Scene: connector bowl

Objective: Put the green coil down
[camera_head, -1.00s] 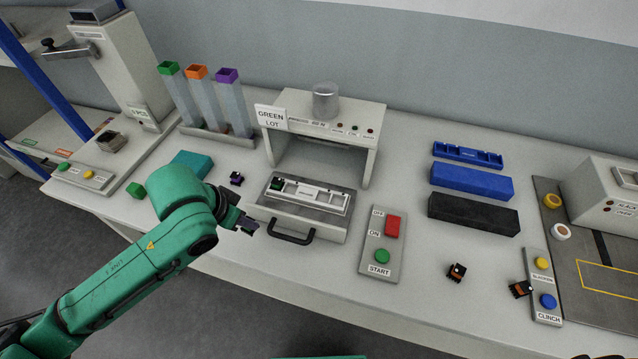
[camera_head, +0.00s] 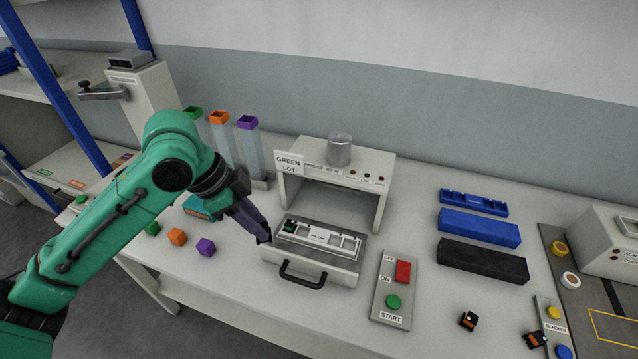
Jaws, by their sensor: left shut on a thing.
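My left gripper (camera_head: 264,237) points down and right, with its fingertips at the left edge of the sliding tray (camera_head: 331,270) of the small press. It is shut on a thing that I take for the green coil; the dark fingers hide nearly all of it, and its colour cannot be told. A dark piece with green (camera_head: 291,228) sits in the left end of the white carrier (camera_head: 328,238) on that tray. My right gripper is out of view.
The press (camera_head: 371,200) with a "GREEN LOT" sign stands behind the tray, whose black handle (camera_head: 303,277) faces forward. A button panel (camera_head: 393,285) stands to the right. Two black-orange pieces lie front right.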

